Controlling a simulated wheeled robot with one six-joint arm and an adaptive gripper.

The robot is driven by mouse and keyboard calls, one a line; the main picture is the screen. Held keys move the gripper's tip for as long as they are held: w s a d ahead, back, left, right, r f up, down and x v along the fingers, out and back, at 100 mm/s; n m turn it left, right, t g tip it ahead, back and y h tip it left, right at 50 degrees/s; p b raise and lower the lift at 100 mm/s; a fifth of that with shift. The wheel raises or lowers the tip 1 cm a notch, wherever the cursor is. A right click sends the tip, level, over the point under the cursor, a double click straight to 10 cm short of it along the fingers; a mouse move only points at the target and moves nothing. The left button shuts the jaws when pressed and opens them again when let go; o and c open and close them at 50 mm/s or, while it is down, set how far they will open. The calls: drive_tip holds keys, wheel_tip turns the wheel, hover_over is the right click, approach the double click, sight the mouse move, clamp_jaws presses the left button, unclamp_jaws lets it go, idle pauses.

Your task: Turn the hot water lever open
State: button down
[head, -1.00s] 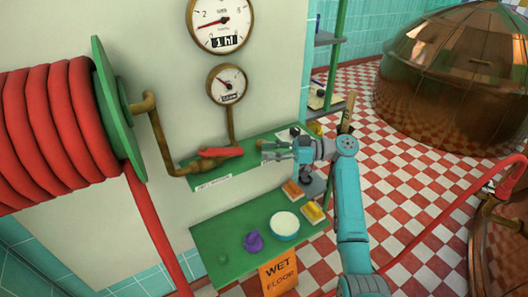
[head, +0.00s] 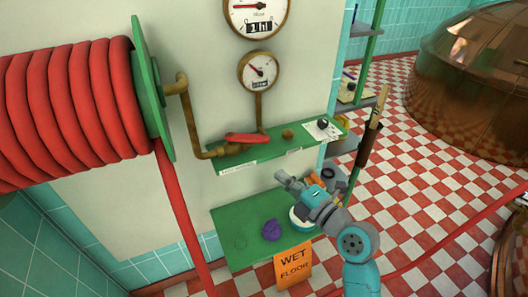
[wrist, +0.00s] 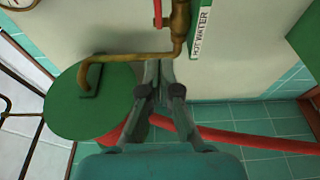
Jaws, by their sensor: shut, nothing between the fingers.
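The red lever (head: 247,138) lies roughly level along the green upper shelf, on a brass pipe (head: 192,118) against the pale wall. A white label (head: 238,167) is on the shelf edge below it. In the wrist view the label (wrist: 201,30) reads HOT WATER, and only a bit of the red lever (wrist: 158,12) shows at the top edge by the brass valve. My gripper (head: 282,179) is below the upper shelf and to the right of the lever, apart from it. Its fingers (wrist: 158,68) are together and empty.
The lower green shelf (head: 238,215) holds a purple cloth (head: 271,230) and a bowl (head: 300,218) partly behind my arm. A red hose reel (head: 70,110) stands at left. A WET FLOOR sign (head: 293,266) hangs in front. A copper kettle (head: 470,80) is at right.

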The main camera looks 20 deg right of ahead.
sight(265, 136)
drive_tip(key=x, duration=0.4)
drive_tip(key=d+x, duration=0.1)
drive_tip(key=x, duration=0.3)
drive_tip(key=d+x, duration=0.1)
drive_tip(key=x, duration=0.2)
drive_tip(key=shift+w+a, duration=0.2)
drive_tip(key=shift+w, duration=0.45)
drive_tip(key=shift+w+d, duration=0.35)
drive_tip(key=shift+w, duration=0.25)
drive_tip(key=shift+d, duration=0.1)
drive_tip(key=shift+w+d, duration=1.1)
drive_tip(key=shift+w, duration=0.15)
drive_tip(key=shift+w+d, duration=0.45)
drive_tip(key=shift+w, duration=0.4)
drive_tip(key=shift+r, duration=0.1)
